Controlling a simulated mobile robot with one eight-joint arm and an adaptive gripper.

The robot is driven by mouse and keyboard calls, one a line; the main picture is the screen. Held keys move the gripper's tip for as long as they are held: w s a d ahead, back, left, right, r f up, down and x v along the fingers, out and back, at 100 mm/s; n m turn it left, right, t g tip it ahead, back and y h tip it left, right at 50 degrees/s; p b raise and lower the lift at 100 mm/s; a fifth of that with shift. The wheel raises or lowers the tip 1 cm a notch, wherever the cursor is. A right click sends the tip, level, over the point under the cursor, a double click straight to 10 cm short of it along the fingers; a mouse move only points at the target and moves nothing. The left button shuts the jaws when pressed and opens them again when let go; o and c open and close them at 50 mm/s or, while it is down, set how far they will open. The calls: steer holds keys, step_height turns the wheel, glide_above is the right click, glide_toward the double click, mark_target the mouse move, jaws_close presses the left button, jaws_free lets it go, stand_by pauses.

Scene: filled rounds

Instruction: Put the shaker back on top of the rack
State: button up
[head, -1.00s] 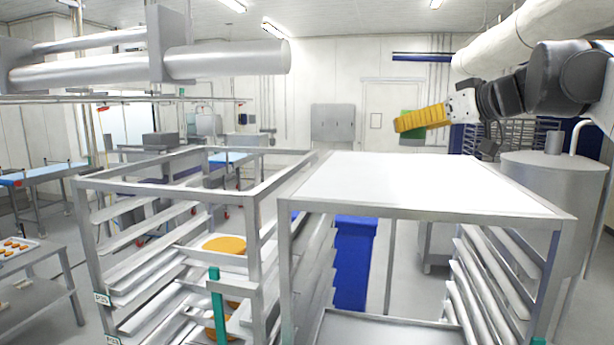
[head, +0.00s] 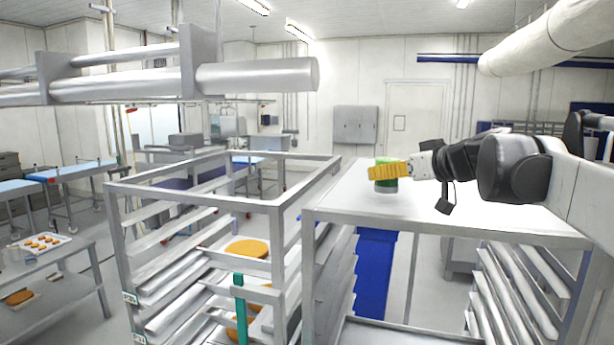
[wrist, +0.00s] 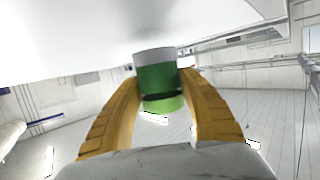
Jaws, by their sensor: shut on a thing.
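The shaker (head: 385,187) is a small green cylinder with a pale end. It is upright over the far left part of the white top of the rack (head: 470,207). My gripper (head: 378,171) has yellow fingers and reaches in from the right, shut around the shaker. In the wrist view, which is upside down, the shaker (wrist: 157,77) sits between both fingers, its pale end towards the white rack top (wrist: 80,30). The pale end is at or very close to that surface; I cannot tell whether it touches.
An open-topped rack frame (head: 200,193) with trays of orange rounds stands to the left. A blue bin (head: 374,270) is behind the white-topped rack. The rest of the white top is clear. A large pipe (head: 560,35) hangs at upper right.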

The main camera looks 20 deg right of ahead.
steer(key=shift+f, duration=0.9)
steer(key=shift+f, duration=0.1)
steer(key=o, duration=1.2)
steer(key=shift+c, duration=0.2)
steer(key=shift+s+r, duration=0.15)
steer(key=shift+r, duration=0.05)
steer(key=b+v, duration=0.1)
steer(key=v, duration=1)
steer(key=shift+s+d+r+b, duration=0.1)
steer(key=shift+s+b, duration=0.25)
steer(key=shift+b, duration=0.05)
